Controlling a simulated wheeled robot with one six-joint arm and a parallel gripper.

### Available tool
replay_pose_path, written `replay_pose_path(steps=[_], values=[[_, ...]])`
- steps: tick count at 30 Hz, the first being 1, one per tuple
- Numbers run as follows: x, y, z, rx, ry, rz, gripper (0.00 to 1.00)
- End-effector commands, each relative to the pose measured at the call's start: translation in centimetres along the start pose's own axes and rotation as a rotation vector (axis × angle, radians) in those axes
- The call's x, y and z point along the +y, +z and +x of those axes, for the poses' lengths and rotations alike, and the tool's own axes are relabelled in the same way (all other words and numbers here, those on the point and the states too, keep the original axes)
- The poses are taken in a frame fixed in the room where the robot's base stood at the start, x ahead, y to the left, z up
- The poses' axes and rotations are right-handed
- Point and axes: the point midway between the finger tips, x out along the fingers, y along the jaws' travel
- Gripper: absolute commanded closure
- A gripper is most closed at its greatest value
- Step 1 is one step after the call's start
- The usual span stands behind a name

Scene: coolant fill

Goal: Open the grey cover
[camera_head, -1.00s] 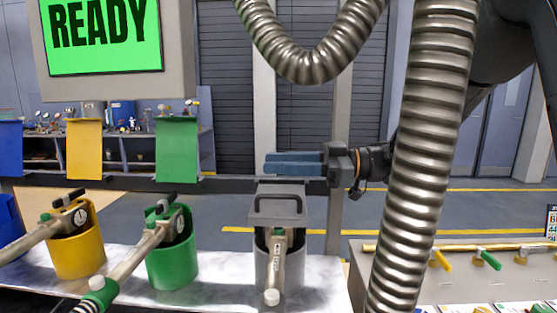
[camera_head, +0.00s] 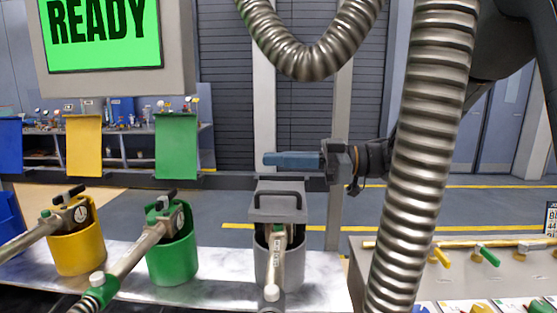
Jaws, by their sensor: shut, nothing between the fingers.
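The grey cover (camera_head: 279,187) is a flat plate with a dark handle (camera_head: 278,206) on its front. It sits down over the top of the grey holster (camera_head: 262,262), which holds a nozzle (camera_head: 275,265). My gripper (camera_head: 266,160) comes in from the right, its blue fingers pointing left. The fingers are closed together and empty. They are level in the picture just above the cover's top edge; how far they are in depth from it I cannot tell.
Yellow (camera_head: 75,247) and green (camera_head: 172,258) holsters with nozzles stand to the left. Their covers, yellow (camera_head: 84,145) and green (camera_head: 177,146), are upright. A large metal hose (camera_head: 425,170) crosses the right side. A READY screen (camera_head: 104,35) hangs upper left.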

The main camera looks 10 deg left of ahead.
Motion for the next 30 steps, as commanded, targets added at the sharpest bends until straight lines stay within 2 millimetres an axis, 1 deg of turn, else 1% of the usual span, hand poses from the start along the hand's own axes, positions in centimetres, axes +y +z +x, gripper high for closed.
replay_pose_path(steps=[27,28,30], values=[[0.00,0.00,0.00,0.000,0.000,0.000,1.00],[0.00,0.00,0.00,0.000,0.000,0.000,0.97],[0.00,0.00,0.00,0.000,0.000,0.000,0.85]])
